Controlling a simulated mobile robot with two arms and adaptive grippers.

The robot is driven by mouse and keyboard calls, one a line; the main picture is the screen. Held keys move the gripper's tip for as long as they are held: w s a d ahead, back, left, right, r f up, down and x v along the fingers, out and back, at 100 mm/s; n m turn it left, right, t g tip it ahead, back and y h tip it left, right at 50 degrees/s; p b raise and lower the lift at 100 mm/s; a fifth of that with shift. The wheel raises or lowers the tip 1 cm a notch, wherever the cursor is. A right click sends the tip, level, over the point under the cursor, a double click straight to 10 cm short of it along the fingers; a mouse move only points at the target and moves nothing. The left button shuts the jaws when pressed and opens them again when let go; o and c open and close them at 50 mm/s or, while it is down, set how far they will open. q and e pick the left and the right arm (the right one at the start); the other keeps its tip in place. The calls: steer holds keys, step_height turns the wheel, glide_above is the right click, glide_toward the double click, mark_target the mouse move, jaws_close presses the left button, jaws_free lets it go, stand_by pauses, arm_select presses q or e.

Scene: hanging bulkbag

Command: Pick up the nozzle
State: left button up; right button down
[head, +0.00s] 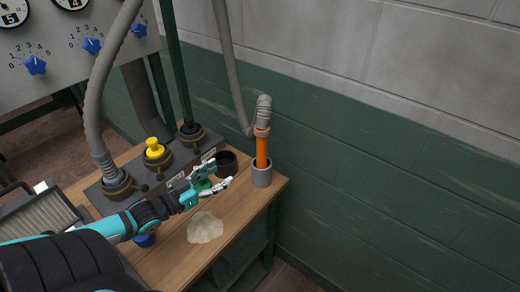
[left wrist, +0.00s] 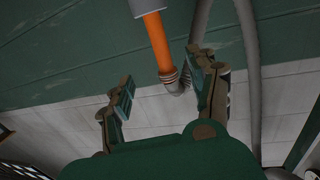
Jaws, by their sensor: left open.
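The nozzle (head: 262,150) is an orange tube on the end of a grey ribbed hose. It stands upright in a grey cup holder (head: 262,177) at the table's right corner. My left gripper (head: 219,175) is open and empty over the table, to the left of the holder and apart from the nozzle. In the left wrist view the nozzle (left wrist: 158,42) shows upside down beyond the gap between the open fingers (left wrist: 163,80), with the holder (left wrist: 147,6) at the top edge. My right gripper is not in view.
The wooden table (head: 232,228) carries a pale powder patch (head: 205,228), a dark round cup (head: 227,163) and a grey block with a yellow plug (head: 154,147) and hose fittings. A green and grey wall (head: 400,170) stands close behind. A dial panel (head: 75,45) is at the upper left.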

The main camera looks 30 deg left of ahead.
mark_target(258, 149)
arm_select(q)
steer(key=x, duration=0.7)
steer(key=r+p+x, duration=0.1)
steer(key=x, duration=0.3)
steer(key=shift+d, duration=0.1)
steer(key=shift+w+d, duration=0.2)
steer(key=shift+w, duration=0.5)
steer(key=p+x, duration=0.1)
steer(key=x, duration=0.3)
steer(key=shift+w, duration=0.3)
steer(key=shift+f, duration=0.1)
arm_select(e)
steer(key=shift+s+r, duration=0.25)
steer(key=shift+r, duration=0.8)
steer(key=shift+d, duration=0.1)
arm_select(q)
jaws_close()
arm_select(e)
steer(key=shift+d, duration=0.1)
